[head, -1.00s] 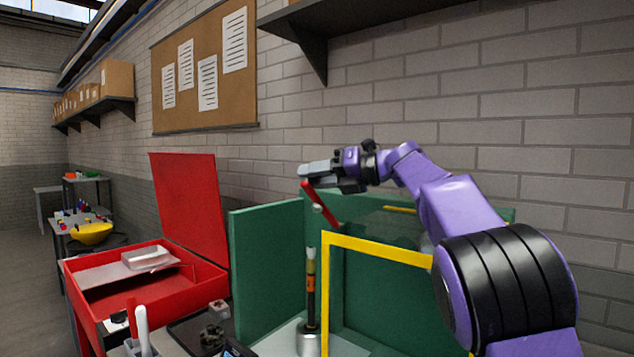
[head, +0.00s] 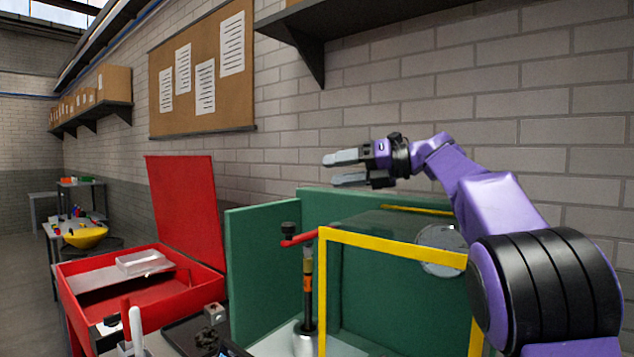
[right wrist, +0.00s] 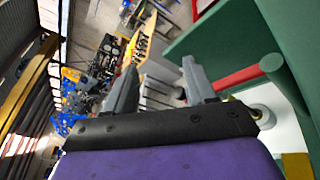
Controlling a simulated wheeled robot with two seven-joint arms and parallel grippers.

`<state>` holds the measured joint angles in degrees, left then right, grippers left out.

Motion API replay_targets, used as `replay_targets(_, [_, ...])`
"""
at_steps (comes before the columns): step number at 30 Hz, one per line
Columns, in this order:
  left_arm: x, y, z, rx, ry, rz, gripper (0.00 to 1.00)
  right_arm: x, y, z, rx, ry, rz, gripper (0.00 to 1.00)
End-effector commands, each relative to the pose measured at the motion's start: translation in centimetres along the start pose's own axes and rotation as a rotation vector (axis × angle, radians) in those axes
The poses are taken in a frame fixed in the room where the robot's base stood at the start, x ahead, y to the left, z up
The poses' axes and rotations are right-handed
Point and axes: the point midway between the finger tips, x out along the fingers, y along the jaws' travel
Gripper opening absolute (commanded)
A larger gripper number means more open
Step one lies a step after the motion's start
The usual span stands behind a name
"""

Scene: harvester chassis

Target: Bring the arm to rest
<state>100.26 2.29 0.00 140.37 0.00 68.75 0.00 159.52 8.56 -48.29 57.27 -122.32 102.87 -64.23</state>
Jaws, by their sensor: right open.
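My right arm reaches in from the right in the head view. Its gripper (head: 338,169) is open and empty, in the air above the green enclosure (head: 262,262) and clear of it. A red lever (head: 300,240) with a dark knob (head: 290,228) lies nearly level at the top of a post with an orange band (head: 308,282). The gripper is above the lever, apart from it. In the right wrist view the two grey fingers (right wrist: 160,76) are spread with nothing between them, and a red bar (right wrist: 245,76) shows to their right. My left gripper is not in view.
A yellow frame (head: 322,290) edges the enclosure's front. A red open-lidded case (head: 205,278) stands at the left. A dark shelf (head: 390,22) hangs on the wall above the arm. The air around the gripper is free.

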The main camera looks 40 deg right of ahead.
Motion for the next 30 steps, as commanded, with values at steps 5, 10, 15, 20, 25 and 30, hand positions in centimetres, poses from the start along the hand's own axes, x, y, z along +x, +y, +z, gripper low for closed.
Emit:
replay_targets(5, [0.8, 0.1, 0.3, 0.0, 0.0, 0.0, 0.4, -3.1, -0.1, -0.1, 0.0, -0.001, 0.001, 0.55])
replay_targets(10, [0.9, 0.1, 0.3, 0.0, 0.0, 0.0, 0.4, -3.9, 0.0, 0.0, 0.0, 0.001, 0.001, 0.55])
replay_targets(15, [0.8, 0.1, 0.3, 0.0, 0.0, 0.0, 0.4, -3.9, 0.0, 0.0, 0.0, 0.001, 0.0, 0.55])
replay_targets(20, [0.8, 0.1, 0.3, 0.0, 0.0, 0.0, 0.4, -3.9, 0.0, 0.0, 0.0, 0.001, 0.0, 0.55])
replay_targets(25, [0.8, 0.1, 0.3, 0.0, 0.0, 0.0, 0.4, -3.8, 0.0, 0.0, 0.0, 0.001, 0.0, 0.55])
replay_targets(30, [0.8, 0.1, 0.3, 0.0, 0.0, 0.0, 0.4, -3.6, 0.1, 0.0, 0.0, 0.003, 0.002, 0.55])
